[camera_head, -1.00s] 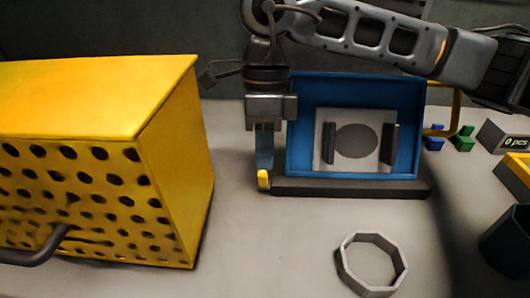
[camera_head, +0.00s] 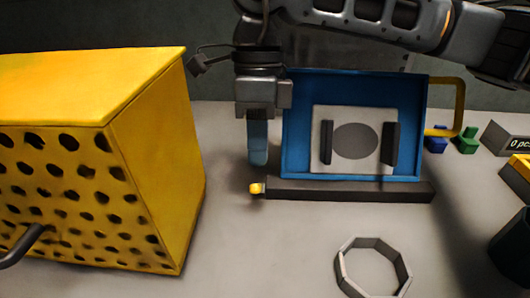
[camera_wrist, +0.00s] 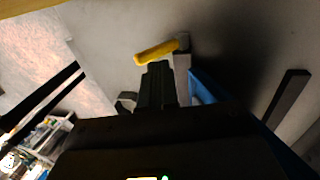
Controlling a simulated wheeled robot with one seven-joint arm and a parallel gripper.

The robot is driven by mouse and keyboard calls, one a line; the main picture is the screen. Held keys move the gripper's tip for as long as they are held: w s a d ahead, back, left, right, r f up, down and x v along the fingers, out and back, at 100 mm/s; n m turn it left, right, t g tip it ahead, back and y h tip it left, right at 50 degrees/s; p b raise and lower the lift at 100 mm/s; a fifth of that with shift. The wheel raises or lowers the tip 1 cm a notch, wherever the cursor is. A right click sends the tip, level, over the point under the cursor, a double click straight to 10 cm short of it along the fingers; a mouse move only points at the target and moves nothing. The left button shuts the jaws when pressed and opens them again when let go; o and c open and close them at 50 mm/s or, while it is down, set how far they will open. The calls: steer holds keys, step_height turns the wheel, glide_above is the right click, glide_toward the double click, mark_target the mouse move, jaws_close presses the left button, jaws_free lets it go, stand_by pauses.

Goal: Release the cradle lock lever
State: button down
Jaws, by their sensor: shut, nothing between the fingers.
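The cradle is a blue open frame (camera_head: 292,130) tilted up behind a dark base bar (camera_head: 350,191). A pale plate (camera_head: 320,120) with a grey disc and two dark upright bars sits inside it. The lock lever (camera_head: 257,188) is a small yellow piece at the left end of the base bar. In the wrist view the lever (camera_wrist: 156,52) is a yellow handle sticking out sideways from a grey pivot. My gripper (camera_head: 258,163) is shut and empty, pointing down just above the lever in the head view. Its fingertips (camera_wrist: 158,66) show close to the lever; contact cannot be told.
A large yellow perforated box (camera_head: 155,150) with a dark handle stands to the left. A grey octagonal ring (camera_head: 373,270) lies in front. Blue (camera_head: 436,145) and green (camera_head: 467,142) pieces and a counter display (camera_head: 512,142) are to the right. The grey table between is clear.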

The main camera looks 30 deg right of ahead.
steer(key=s+a+v, duration=0.1)
steer(key=s+v, duration=0.1)
steer(key=v, duration=0.8)
steer(key=shift+s+a+r, duration=0.35)
steer(key=shift+a+r, duration=0.15)
steer(key=shift+r, duration=0.1)
steer(key=n+p, duration=0.2)
steer(key=n, duration=0.4)
steer(key=w+d+n+t+p, duration=0.1)
steer(key=n+p, duration=0.1)
steer(key=n, duration=0.4)
steer(key=w+n+h+p, duration=0.1)
steer(key=n+p, duration=0.1)
steer(key=n, duration=0.4)
steer(key=shift+d+r+t, duration=0.15)
steer(key=shift+r+t, duration=0.05)
steer(key=shift+t, duration=0.2)
